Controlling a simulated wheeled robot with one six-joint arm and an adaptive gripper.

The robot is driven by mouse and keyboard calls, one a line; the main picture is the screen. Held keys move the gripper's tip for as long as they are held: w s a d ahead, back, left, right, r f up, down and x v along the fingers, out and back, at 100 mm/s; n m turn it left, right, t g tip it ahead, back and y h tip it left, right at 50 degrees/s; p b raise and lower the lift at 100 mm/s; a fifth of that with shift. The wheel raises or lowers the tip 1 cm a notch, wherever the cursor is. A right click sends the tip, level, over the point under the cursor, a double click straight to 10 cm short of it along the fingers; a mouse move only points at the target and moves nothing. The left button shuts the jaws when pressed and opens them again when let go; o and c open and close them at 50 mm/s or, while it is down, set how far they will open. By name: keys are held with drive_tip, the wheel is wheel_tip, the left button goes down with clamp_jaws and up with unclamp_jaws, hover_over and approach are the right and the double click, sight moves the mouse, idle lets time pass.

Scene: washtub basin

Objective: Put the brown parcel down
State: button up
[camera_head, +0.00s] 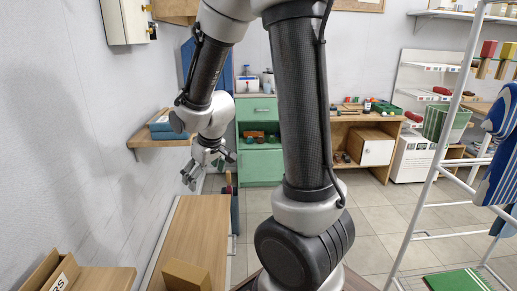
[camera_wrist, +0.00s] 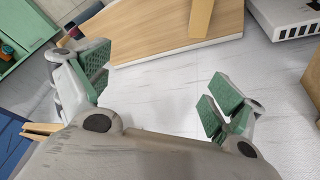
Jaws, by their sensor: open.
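The brown parcel (camera_head: 187,275) sits on the wooden bench top (camera_head: 200,225) at the bottom of the head view, partly cut off by the frame edge. In the wrist view a brown block (camera_wrist: 201,17) that looks like the parcel lies on the wooden top (camera_wrist: 150,32), cut off at the upper edge. My gripper (camera_head: 210,171) hangs in the air near the left wall, beyond the parcel and clear of it. In the wrist view my gripper (camera_wrist: 158,85) has its green-padded fingers wide apart, with nothing between them.
A wall shelf (camera_head: 160,141) with a blue box (camera_head: 167,130) is close beside my gripper. An open cardboard box (camera_head: 62,275) stands at the lower left. A green cabinet (camera_head: 261,165) is behind. A white drying rack (camera_head: 436,165) stands at the right, with open tiled floor before it.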

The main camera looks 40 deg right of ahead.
drive_tip(key=s+d+r+m, duration=0.1)
drive_tip(key=s+d+r, duration=0.1)
drive_tip(key=s+r, duration=0.5)
drive_tip(key=s+d+r+m, duration=0.1)
drive_tip(key=s+d+r, duration=0.1)
drive_tip(key=s+r, duration=0.6)
drive_tip(key=s, duration=0.6)
drive_tip(key=shift+s+m, duration=0.15)
drive_tip(key=shift+m, duration=0.25)
drive_tip(key=shift+d+r, duration=0.1)
